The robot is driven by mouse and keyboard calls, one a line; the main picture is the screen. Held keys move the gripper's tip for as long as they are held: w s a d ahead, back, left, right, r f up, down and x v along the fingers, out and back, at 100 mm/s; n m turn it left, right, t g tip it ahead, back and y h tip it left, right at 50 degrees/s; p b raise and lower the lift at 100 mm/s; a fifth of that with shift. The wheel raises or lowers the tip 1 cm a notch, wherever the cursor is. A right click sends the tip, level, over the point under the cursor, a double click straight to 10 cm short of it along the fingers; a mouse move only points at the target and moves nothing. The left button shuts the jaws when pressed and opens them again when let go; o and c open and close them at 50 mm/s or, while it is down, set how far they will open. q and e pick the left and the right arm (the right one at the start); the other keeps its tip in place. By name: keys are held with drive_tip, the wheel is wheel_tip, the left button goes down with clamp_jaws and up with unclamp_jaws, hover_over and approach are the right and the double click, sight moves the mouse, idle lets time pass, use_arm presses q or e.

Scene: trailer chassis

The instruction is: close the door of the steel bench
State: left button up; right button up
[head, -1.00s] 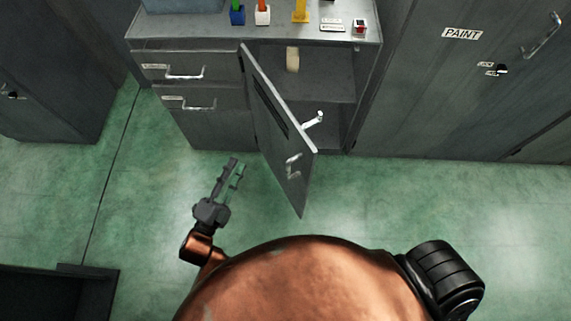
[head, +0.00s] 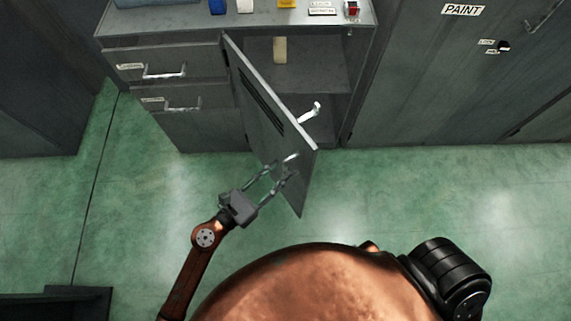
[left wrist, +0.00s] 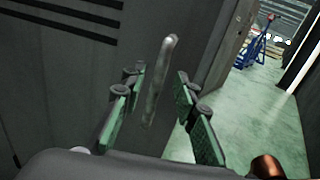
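The steel bench (head: 195,130) stands ahead, grey, with two drawers at left and an open compartment at right. Its door (head: 262,115) is hinged at the left of the compartment and stands swung out toward me. A bar handle (left wrist: 160,80) on the door's outer face lies between the fingers in the left wrist view; in the head view the gripper partly covers it. My left gripper (head: 276,178) is open, its fingers either side of the handle, and no grip on it shows. My right gripper is not in view.
A grey paint cabinet (head: 430,90) stands right of the bench, close to it. Another dark cabinet (head: 45,85) is at the left. A dark box-like thing (head: 55,300) is at the lower left. The green floor (head: 390,200) in front is clear.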

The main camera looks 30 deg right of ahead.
sight(284, 169)
use_arm(q)
drive_tip(key=shift+x, duration=1.75)
drive_tip(key=shift+c, duration=0.7)
clamp_jaws()
